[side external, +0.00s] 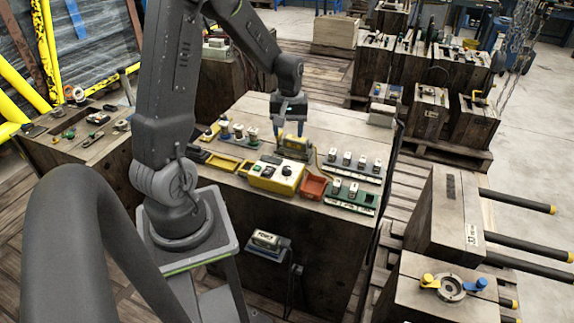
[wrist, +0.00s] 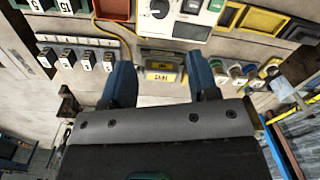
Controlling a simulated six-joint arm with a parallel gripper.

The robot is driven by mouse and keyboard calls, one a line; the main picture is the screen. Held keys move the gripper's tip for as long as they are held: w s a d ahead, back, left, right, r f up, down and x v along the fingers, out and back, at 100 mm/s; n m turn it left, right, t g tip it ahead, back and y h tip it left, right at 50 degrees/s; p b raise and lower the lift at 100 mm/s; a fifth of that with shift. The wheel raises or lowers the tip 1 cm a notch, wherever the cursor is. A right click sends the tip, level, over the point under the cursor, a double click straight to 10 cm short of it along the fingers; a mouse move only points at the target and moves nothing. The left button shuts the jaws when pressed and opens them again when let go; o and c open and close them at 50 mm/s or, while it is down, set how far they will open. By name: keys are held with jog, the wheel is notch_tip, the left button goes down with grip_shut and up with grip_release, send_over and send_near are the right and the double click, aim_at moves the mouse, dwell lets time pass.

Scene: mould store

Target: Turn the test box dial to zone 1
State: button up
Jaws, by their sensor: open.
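The test box (side external: 274,175) is a yellow box with a pale top, standing on the wooden bench. It has a dial (side external: 287,170) on its top and a green button to the dial's left. In the wrist view the test box (wrist: 176,22) is at the top edge, and its round dial (wrist: 160,9) is partly cut off; its setting is too small to read. My gripper (side external: 290,134) is open and empty above the bench, behind the box. In the wrist view the spread blue fingers of my gripper (wrist: 158,65) are apart from the dial.
A labelled grey-and-yellow block (wrist: 163,72) shows between my fingers. A red tray (side external: 313,187) and yellow tray (side external: 222,162) flank the box. Numbered blocks (wrist: 78,56) and coloured-knob pieces (wrist: 240,72) stand in rows on either side. A cable (wrist: 120,34) runs by the box.

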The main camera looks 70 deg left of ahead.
aim_at(287, 168)
jog(key=f, duration=1.3)
jog(key=shift+s, duration=0.2)
jog(key=shift+c, duration=0.5)
jog(key=c, duration=0.8)
jog(key=shift+c, duration=0.2)
jog(key=m, duration=0.4)
jog(key=shift+m, duration=1.8)
jog(key=o, duration=0.9)
